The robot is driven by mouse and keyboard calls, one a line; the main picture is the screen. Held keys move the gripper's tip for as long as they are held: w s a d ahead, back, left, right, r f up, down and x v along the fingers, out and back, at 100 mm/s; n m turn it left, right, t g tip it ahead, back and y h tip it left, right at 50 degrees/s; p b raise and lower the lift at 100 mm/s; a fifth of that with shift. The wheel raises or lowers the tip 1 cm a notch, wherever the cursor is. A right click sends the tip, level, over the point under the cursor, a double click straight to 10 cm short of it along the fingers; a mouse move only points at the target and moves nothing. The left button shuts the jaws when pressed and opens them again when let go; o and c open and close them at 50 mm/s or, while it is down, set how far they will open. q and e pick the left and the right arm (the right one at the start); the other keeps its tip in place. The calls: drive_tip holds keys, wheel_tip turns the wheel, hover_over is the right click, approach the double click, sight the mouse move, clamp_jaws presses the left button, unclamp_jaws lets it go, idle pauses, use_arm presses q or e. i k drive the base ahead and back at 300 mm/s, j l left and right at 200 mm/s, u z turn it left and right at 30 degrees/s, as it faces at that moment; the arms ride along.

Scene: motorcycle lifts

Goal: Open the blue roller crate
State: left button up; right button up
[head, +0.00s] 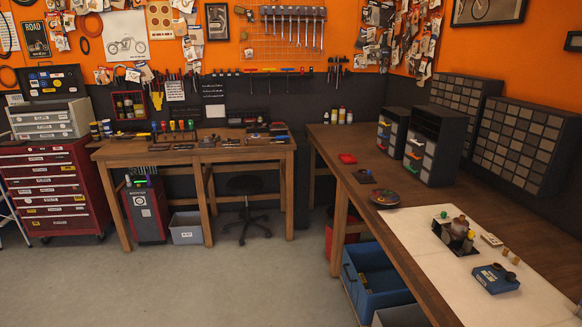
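A blue crate (350,283) stands on the floor under the right-hand workbench, at the lower middle of the head view. Its long left side faces the open floor. Darker blue surfaces show inside its rim, but I cannot tell whether these are an open inside or a sunken lid. The bench top hides its right part. Wheels cannot be made out. Neither of my grippers is in view.
The wooden right-hand bench (352,183) overhangs the crate. A grey box (400,316) sits beside it in front, and a red bin (340,232) behind. A black stool (246,205) stands further left. The grey floor (240,285) left of the crate is clear.

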sight(388, 289)
drive_tip(key=i+j, duration=0.1)
drive_tip(key=i, duration=0.7)
drive_tip(key=i+z, duration=0.1)
drive_tip(key=i, duration=0.7)
drive_tip(key=i+j+z, duration=0.1)
drive_tip(key=i+z, duration=0.3)
drive_tip(key=i+j+z, duration=0.15)
drive_tip(key=z, duration=0.3)
drive_tip(key=i+j+z, duration=0.25)
drive_tip(key=z, duration=0.15)
drive_tip(key=i+j+z, duration=0.15)
drive_tip(key=z, duration=0.25)
drive_tip(key=i+j+z, duration=0.1)
drive_tip(key=j+z, duration=1)
drive_tip(key=i+j+z, duration=0.1)
drive_tip(key=j+z, duration=0.3)
drive_tip(key=j, duration=0.1)
